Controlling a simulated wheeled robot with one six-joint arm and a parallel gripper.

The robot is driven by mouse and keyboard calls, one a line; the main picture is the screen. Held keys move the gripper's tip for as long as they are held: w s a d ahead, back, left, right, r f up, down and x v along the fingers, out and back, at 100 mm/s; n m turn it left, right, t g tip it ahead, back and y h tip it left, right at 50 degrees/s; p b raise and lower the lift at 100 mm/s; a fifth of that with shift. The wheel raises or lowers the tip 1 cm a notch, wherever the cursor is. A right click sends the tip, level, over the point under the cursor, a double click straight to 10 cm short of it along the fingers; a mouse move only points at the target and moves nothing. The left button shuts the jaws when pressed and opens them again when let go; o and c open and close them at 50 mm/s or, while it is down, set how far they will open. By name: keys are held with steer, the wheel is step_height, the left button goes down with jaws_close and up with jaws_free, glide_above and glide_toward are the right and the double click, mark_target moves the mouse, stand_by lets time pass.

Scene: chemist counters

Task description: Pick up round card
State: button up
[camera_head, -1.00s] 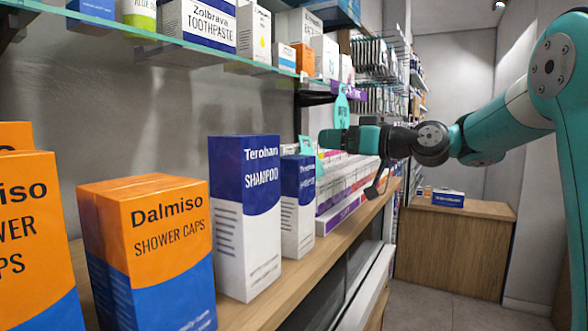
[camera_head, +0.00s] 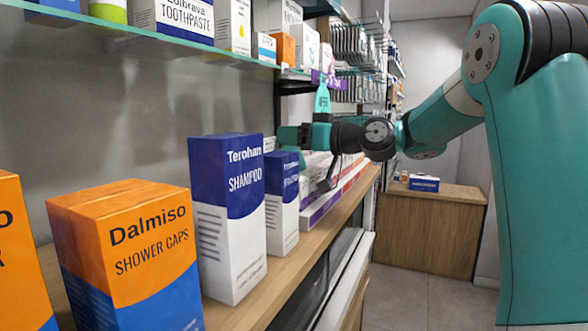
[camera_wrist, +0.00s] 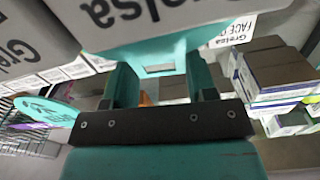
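A teal card with a rounded outline and small print (camera_wrist: 46,110) shows at the left of the wrist view. In the head view a teal tag (camera_head: 322,98) hangs just above my gripper, below the glass shelf; I cannot tell whether it is the same card. My gripper (camera_head: 288,136) is over the wooden shelf, behind the blue and white boxes. In the wrist view the two fingers of my gripper (camera_wrist: 160,82) stand apart. A pale teal slotted piece (camera_wrist: 160,68) shows at the gap between them; whether they touch it is unclear.
Shampoo (camera_head: 228,215) and shower-caps (camera_head: 128,255) boxes line the wooden shelf (camera_head: 285,270) in front of my gripper. A glass shelf (camera_head: 190,48) with boxes runs above. Grey Gretsa boxes (camera_wrist: 120,15) crowd the wrist view. The floor (camera_head: 420,300) at the right is clear.

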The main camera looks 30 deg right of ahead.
steer(key=shift+c, duration=0.5)
steer(key=shift+d+r, duration=0.1)
steer(key=shift+r, duration=0.35)
step_height(320, 180, up, 9)
steer(key=b, duration=0.2)
steer(key=shift+r, duration=0.1)
